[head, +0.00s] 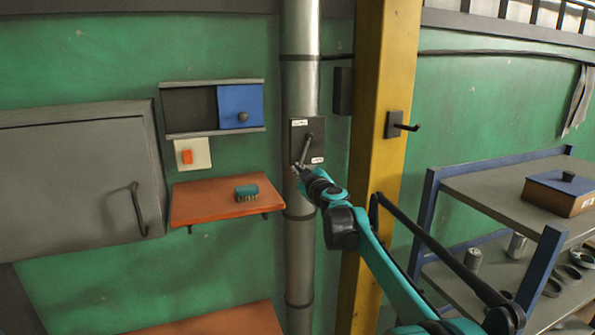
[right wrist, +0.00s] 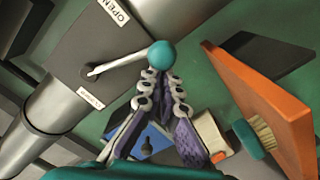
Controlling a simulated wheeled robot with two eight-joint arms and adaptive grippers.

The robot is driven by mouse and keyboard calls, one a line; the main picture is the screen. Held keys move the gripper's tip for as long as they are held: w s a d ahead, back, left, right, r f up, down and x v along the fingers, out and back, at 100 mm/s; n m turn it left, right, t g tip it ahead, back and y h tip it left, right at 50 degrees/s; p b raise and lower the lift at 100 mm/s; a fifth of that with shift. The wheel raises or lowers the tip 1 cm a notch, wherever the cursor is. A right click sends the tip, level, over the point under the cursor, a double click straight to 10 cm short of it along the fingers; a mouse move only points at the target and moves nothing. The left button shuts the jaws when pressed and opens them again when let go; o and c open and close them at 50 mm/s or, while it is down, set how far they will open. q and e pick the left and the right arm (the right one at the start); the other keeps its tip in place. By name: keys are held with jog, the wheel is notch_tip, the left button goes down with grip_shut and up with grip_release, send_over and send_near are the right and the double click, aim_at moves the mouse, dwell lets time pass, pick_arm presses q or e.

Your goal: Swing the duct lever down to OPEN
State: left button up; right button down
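The duct lever is a thin metal bar with a teal ball knob (right wrist: 161,54), pivoted on a dark plate (right wrist: 82,50) on the grey duct. In the head view the lever (head: 306,152) points mostly downward, toward the plate's lower end. The OPEN label (right wrist: 115,10) is at the plate's edge in the right wrist view; in the head view the lower label (head: 317,160) is too small to read. My right gripper (right wrist: 160,76) has its fingers drawn together at the knob; its tips are partly hidden there. It covers the lever's end in the head view (head: 298,172). My left gripper is not in view.
An orange shelf (head: 215,208) with a brush (head: 246,193) is left of the duct. A blue sliding panel (head: 240,105) and a switch (head: 189,156) are above it. A yellow column (head: 383,75) with a hook (head: 404,126) stands right, close to my arm.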

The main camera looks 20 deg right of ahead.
jog(key=shift+d, duration=0.1)
notch_tip(320, 180, up, 3)
jog(key=w+a+p, duration=0.1)
jog(key=a+p, duration=0.2)
pick_arm(q)
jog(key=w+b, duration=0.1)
jog(key=b, duration=0.2)
pick_arm(e)
jog(key=s, duration=0.9)
jog(key=shift+s+d, duration=0.15)
jog(key=shift+s, duration=0.1)
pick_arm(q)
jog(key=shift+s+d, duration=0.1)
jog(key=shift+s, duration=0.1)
pick_arm(e)
jog(key=shift+s, duration=0.15)
